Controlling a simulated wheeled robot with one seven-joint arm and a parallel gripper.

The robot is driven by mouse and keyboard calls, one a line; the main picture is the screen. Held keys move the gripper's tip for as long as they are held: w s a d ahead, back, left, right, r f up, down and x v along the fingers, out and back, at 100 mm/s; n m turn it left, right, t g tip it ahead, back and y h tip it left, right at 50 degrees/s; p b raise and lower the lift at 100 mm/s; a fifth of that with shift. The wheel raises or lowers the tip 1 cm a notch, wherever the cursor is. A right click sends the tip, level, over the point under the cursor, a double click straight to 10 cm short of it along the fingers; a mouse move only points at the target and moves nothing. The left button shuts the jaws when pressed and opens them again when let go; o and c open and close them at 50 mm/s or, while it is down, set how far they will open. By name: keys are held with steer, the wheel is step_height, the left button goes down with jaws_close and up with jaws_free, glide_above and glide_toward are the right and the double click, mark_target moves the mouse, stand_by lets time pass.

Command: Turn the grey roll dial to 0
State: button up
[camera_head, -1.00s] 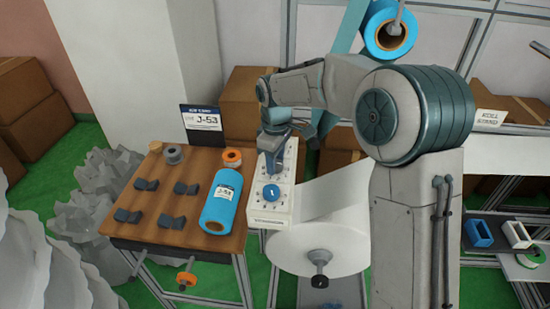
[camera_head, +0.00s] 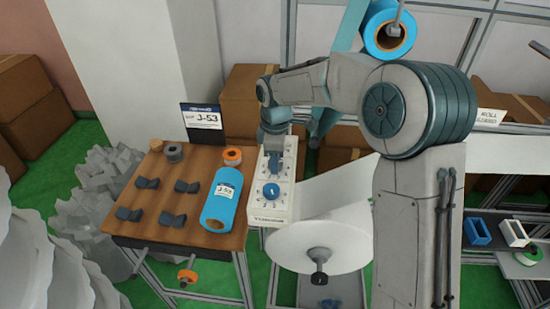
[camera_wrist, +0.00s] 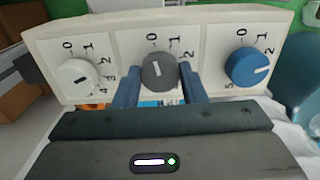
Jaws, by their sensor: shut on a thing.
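The grey roll dial (camera_wrist: 159,71) is the middle of three dials on a white panel (camera_wrist: 205,60) in the wrist view. My gripper (camera_wrist: 160,85) is shut on it, with one blue finger on each side. The dial's white pointer line points up and slightly left, roughly toward the 0 mark. Part of the dial's lower scale is hidden by the fingers. In the head view my gripper (camera_head: 274,162) reaches down onto the panel (camera_head: 287,205) and hides the grey dial.
A white dial (camera_wrist: 78,78) and a blue dial (camera_wrist: 246,67) flank the grey one closely. The blue dial also shows in the head view (camera_head: 271,191). Left of the panel stands a wooden table (camera_head: 225,242) with a blue roll (camera_head: 220,208). A white roll (camera_head: 325,240) is at right.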

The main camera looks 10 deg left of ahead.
steer(key=o, duration=1)
step_height(320, 180, up, 14)
steer(key=shift+b, duration=0.45)
steer(key=s+d+f+m+t, duration=0.1)
steer(key=s+d+f+m, duration=0.2)
steer(key=s+d+m, duration=0.6)
steer(key=s+d+f+m+t, duration=0.2)
steer(key=s+d+f+m, duration=0.2)
steer(key=s+d+m, duration=0.5)
steer(key=s+d, duration=0.5)
steer(key=d, duration=0.2)
steer(key=shift+s+m, duration=0.4)
